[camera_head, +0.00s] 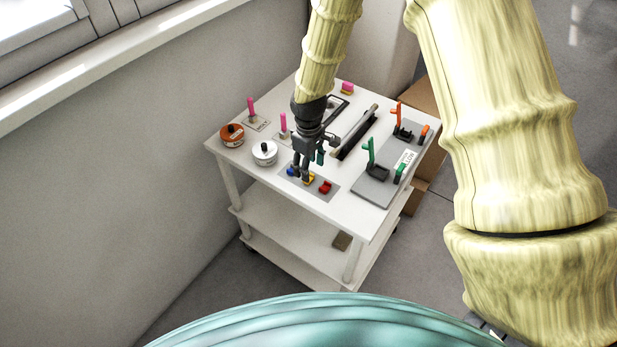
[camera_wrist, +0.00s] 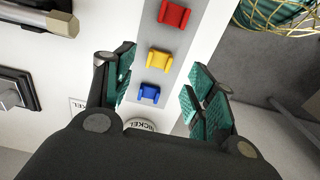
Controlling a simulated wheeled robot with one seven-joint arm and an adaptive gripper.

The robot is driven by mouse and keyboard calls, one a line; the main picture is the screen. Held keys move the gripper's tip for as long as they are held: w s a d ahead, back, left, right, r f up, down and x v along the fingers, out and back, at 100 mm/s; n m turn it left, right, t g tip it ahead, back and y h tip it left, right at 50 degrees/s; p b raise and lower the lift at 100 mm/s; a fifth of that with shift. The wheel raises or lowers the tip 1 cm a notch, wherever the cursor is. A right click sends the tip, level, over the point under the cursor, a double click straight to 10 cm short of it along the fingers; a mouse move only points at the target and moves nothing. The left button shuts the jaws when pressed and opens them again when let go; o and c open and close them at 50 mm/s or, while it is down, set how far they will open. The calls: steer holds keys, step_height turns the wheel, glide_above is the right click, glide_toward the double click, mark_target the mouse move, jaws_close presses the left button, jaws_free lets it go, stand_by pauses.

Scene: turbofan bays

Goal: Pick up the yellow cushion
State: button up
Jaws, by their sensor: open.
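The yellow cushion (camera_wrist: 159,59) is a small chair-shaped piece on a grey strip (camera_wrist: 189,46), between a red one (camera_wrist: 173,15) and a blue one (camera_wrist: 149,94). In the head view the yellow cushion (camera_head: 309,181) is partly hidden by my gripper (camera_head: 302,174). In the wrist view my gripper (camera_wrist: 160,88) is open and empty, with teal pads on both sides of the row. The blue piece lies between the fingers, and the yellow one is near the fingertip line. I cannot tell the gripper's exact height above the strip.
The pieces are on a white trolley (camera_head: 222,151) beside a wall. A white round tin (camera_head: 264,152) and an orange-brown tin (camera_head: 231,134) stand to the left. A grey board (camera_head: 371,189) with green and orange clamps is on the right.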

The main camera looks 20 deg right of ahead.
steer(key=shift+w+f+p, duration=0.1)
steer(key=shift+f+p, duration=0.4)
steer(key=shift+f, duration=0.2)
steer(key=shift+f+p, duration=0.5)
steer(key=shift+f, duration=1)
steer(key=c, duration=0.9)
